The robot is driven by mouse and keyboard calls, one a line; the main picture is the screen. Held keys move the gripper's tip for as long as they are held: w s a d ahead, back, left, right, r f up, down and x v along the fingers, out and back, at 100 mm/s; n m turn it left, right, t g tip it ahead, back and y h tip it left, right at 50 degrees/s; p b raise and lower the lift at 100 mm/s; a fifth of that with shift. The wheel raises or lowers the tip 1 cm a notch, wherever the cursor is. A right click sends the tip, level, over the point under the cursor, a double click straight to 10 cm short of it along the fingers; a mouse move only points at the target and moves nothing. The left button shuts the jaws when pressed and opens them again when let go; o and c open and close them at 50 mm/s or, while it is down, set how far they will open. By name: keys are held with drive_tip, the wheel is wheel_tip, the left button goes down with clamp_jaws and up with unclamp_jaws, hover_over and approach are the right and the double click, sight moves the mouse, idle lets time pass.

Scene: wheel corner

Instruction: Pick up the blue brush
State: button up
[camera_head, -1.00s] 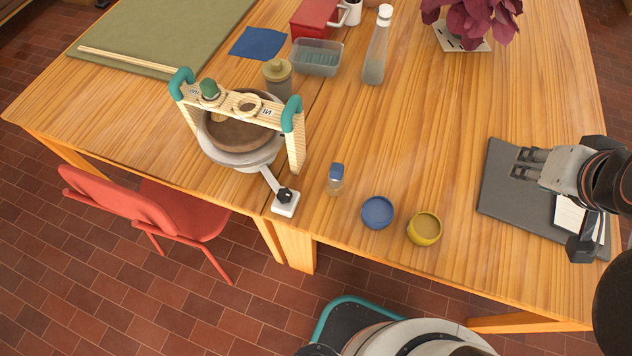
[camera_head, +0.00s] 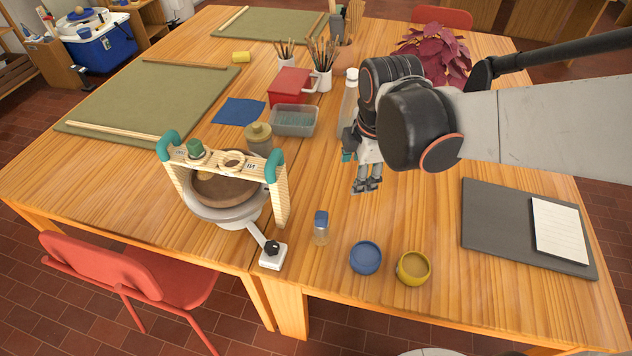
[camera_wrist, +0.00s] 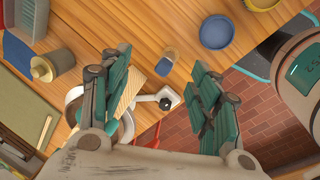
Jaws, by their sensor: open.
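Several brushes stand upright in two white cups at the back of the table in the head view, one cup (camera_head: 322,80) beside the red box and another (camera_head: 286,60) behind it. The brush tips are small, and I cannot tell which brush is blue. My gripper (camera_head: 367,186) is open and empty above the middle of the table, pointing down, well in front of the cups and to their right. In the wrist view my gripper (camera_wrist: 160,60) shows two spread teal-padded fingers with nothing between them.
A clear bottle (camera_head: 348,105) stands close behind my gripper. A red box (camera_head: 290,86) and a clear tub (camera_head: 294,121) sit in front of the cups.

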sight(324, 214)
drive_tip(key=a+f+n+g, duration=0.1)
drive_tip(key=a+f+n, duration=0.1)
drive_tip(key=f, duration=0.3)
drive_tip(key=w+a+f+n+g+b, duration=0.1)
drive_tip(key=a+f+n, duration=0.1)
drive_tip(key=f+n, duration=0.3)
drive_tip(key=a+f+n+b, duration=0.1)
drive_tip(key=a+f+n, duration=0.1)
drive_tip(key=f+n, duration=0.2)
drive_tip(key=shift+w+a+f+g, duration=0.1)
drive_tip(key=shift+a+f+g, duration=0.1)
drive_tip(key=shift+f, duration=0.2)
drive_tip(key=shift+w+a+f+g, duration=0.1)
drive_tip(key=shift+a+f+g, duration=0.1)
drive_tip(key=shift+f, duration=0.2)
drive_tip(key=shift+a+f+b, duration=0.2)
drive_tip(key=shift+f+b, duration=1.45)
drive_tip(key=shift+f, duration=1.4)
drive_tip(key=shift+r, duration=0.1)
drive_tip(key=shift+c, duration=0.5)
drive_tip(key=c, duration=1)
